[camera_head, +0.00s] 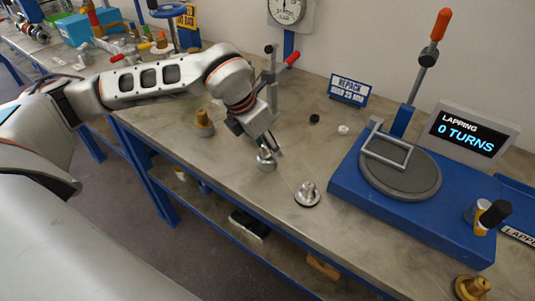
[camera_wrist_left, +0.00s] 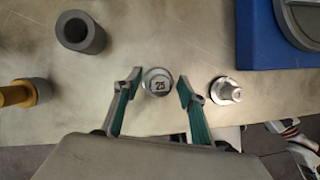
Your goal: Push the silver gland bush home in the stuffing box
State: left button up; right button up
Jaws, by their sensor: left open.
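A silver round piece marked 25 (camera_wrist_left: 158,82) stands on the bench, and it also shows in the head view (camera_head: 266,161). It looks like a gland bush. My left gripper (camera_wrist_left: 158,86) is open above it, with one finger on either side and a gap to each; in the head view the gripper (camera_head: 272,148) points down at it. A second silver flanged piece (camera_head: 307,195) stands to the right, also in the wrist view (camera_wrist_left: 225,91). A dark grey hollow cylinder (camera_wrist_left: 81,32) stands upper left in the wrist view; I cannot tell if it is the stuffing box.
A brass piece (camera_head: 204,123) stands left of my gripper. A blue lapping stand (camera_head: 355,195) with a round grey plate (camera_head: 400,178) fills the right. A repack sign (camera_head: 349,90) stands at the back. The bench's front edge is close to the silver pieces.

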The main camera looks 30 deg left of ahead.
pick_arm(q)
grip_shut()
jog(key=shift+r, duration=0.2)
